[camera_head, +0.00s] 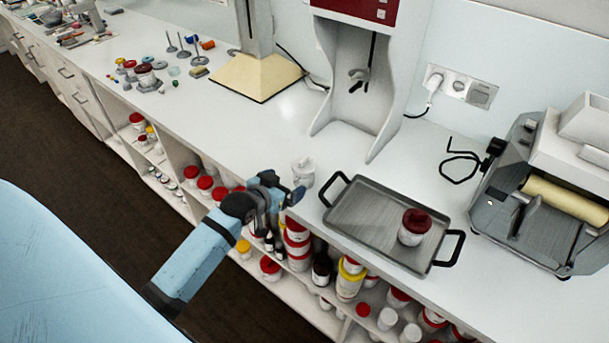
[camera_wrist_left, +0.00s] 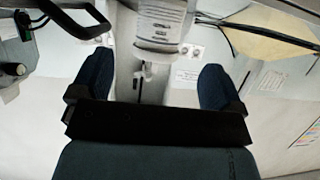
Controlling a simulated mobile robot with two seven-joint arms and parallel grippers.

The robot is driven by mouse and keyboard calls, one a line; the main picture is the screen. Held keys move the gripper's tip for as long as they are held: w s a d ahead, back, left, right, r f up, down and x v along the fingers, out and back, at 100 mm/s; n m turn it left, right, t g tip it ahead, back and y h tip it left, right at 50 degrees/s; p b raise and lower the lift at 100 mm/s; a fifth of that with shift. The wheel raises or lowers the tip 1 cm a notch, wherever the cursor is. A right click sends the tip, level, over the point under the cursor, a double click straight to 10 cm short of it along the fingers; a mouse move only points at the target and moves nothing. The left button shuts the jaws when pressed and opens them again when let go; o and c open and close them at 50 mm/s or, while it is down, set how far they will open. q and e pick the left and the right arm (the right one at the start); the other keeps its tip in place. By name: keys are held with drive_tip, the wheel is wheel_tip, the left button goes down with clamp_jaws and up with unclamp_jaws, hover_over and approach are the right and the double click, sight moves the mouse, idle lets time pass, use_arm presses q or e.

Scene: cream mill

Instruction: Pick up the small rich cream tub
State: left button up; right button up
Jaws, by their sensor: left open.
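A small white tub (camera_head: 303,173) stands near the front edge of the white counter, left of the tray. In the left wrist view a white labelled container (camera_wrist_left: 160,22), which looks like this tub, shows at the top, between the lines of the two fingers. Its label is too blurred to read. My left gripper (camera_head: 284,190) is open and empty, just in front of the tub at the counter edge. Its spread fingers (camera_wrist_left: 152,75) also show in the left wrist view. Whether they touch the tub is not clear. My right gripper is not in view.
A grey tray (camera_head: 365,222) with black handles holds a dark-red-lidded tub (camera_head: 414,228). A tall white machine (camera_head: 357,90) stands behind, and a roller mill (camera_head: 550,185) at right. Several tubs fill the shelves below the counter.

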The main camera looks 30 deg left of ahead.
sight(298, 179)
use_arm(q)
drive_tip(key=x, duration=0.8)
drive_tip(key=shift+s+f+p, duration=0.2)
drive_tip(key=shift+f+p, duration=0.15)
drive_tip(key=shift+p, duration=0.05)
drive_tip(key=c, duration=1)
